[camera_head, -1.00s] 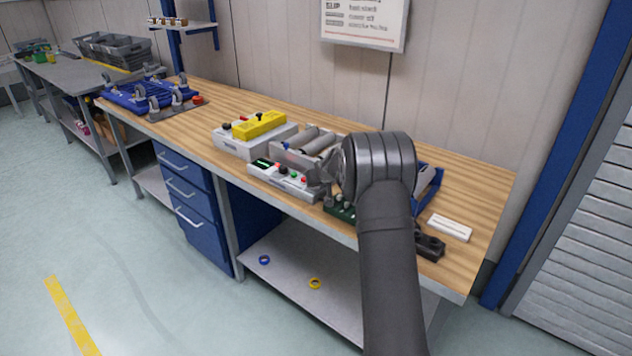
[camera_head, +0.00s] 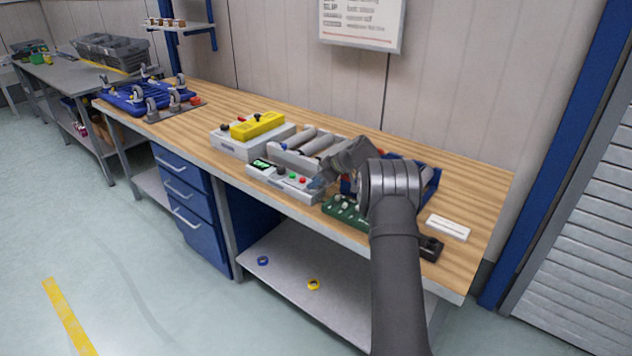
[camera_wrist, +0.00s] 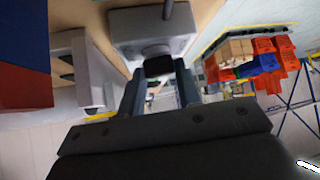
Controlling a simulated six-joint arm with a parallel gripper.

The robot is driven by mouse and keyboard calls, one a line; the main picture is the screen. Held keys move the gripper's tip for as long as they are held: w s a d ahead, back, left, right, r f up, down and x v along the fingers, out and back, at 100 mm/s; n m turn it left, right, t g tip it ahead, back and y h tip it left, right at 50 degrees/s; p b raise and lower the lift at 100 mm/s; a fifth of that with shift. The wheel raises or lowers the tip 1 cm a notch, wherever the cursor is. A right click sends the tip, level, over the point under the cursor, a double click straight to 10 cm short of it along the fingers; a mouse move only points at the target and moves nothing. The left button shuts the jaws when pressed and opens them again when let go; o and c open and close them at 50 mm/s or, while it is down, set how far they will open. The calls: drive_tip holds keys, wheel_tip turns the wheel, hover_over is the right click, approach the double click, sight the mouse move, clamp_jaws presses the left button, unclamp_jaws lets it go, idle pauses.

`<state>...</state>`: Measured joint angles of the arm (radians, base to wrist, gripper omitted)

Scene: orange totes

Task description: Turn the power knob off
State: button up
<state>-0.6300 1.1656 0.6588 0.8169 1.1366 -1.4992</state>
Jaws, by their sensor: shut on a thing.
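The pale control box (camera_head: 257,173) lies near the front edge of the bench in the head view. It has a small display (camera_head: 262,163) with green lettering, a dark knob (camera_head: 281,171), a green button and red buttons. My gripper (camera_head: 318,186) is at the right end of this box, right of the knob and apart from it in the picture. In the wrist view my gripper (camera_wrist: 160,82) has a dark thing (camera_wrist: 158,66) between its fingertips, in front of a grey housing (camera_wrist: 150,22). I cannot tell what that dark thing is.
A green board (camera_head: 343,208) lies right of the control box. Rollers (camera_head: 318,144) stand behind it. A box with a yellow unit (camera_head: 257,125) is to the left. A white block (camera_head: 448,227) and a blue frame (camera_head: 434,180) are at the right. The bench between the yellow unit and blue dolly is clear.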

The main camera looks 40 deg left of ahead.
drive_tip(key=shift+w+n+g, duration=0.1)
drive_tip(key=shift+n+g, duration=0.3)
drive_tip(key=shift+n, duration=0.2)
drive_tip(key=o, duration=1)
drive_tip(key=v, duration=1.7)
drive_tip(key=shift+w+r, duration=0.25)
